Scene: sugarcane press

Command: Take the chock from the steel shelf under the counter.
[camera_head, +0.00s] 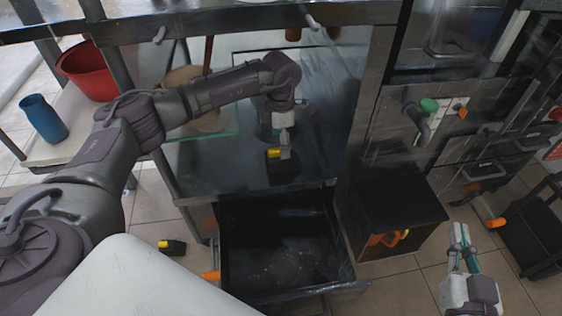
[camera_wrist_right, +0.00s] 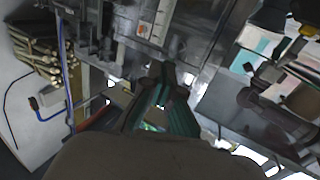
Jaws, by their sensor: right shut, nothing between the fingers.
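A black chock with a yellow patch (camera_head: 281,167) is on the steel shelf (camera_head: 222,172) under the counter, in the middle of the head view. My left gripper (camera_head: 284,150) points down at this chock and overlaps its top edge. Its fingers are small and partly hidden, so I cannot tell whether they are open or around the chock. A second black and yellow chock (camera_head: 174,247) lies on the floor at the lower left. My right gripper (camera_head: 460,238) is shut and empty at the lower right. Its fingers also show in the right wrist view (camera_wrist_right: 158,88).
A red basin (camera_head: 90,68) and a blue cup (camera_head: 44,118) are on the left bench.

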